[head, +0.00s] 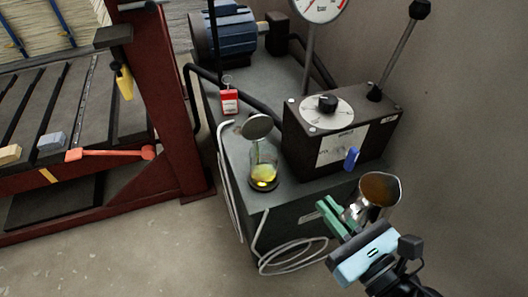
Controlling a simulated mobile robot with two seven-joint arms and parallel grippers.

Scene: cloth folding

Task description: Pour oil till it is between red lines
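A clear glass oil container (264,165) stands on the grey machine top, with yellow oil (263,182) low inside it. Its round metal lid (257,127) is tilted up open above it. I cannot make out red lines on the glass at this size. My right gripper (350,217) is at the lower right, shut on a metal cup (371,208) with brownish oil (380,188) showing in its mouth. The cup is to the right of the glass container and apart from it. One finger is partly hidden behind the cup. My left gripper is not in view.
A dark control box (338,135) with a dial and lever stands behind, between the glass and the wall. A blue motor (224,38) and a red tag (229,102) are farther back. A coiled white cable (293,257) hangs at the front. A red press frame (165,110) stands left.

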